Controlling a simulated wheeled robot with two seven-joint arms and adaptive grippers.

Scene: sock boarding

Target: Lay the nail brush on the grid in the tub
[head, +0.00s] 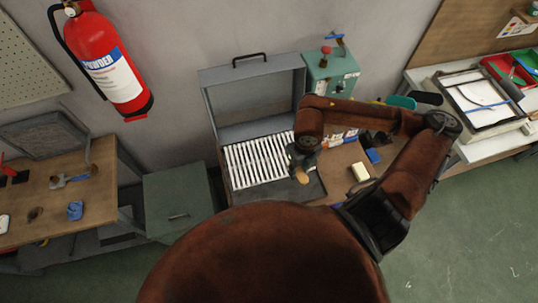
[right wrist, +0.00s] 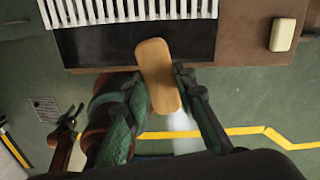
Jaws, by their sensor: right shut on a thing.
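The nail brush (right wrist: 158,75) is a tan, rounded wooden block. My right gripper (head: 301,167) is shut on it, with one finger on each side in the right wrist view. The brush (head: 302,178) shows just under the gripper in the head view, over the front right part of the tub. The tub (head: 315,188) is a dark grey box with its lid raised at the back. The grid (head: 255,163) of white slats lies in it, to the left of the brush. The brush's underside is hidden. My left gripper is out of view.
A cream block (head: 360,172) lies on the brown bench right of the tub. A green machine (head: 332,75) stands behind. A green cabinet (head: 178,203) and a wooden table (head: 100,200) are on the left. The grid looks clear.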

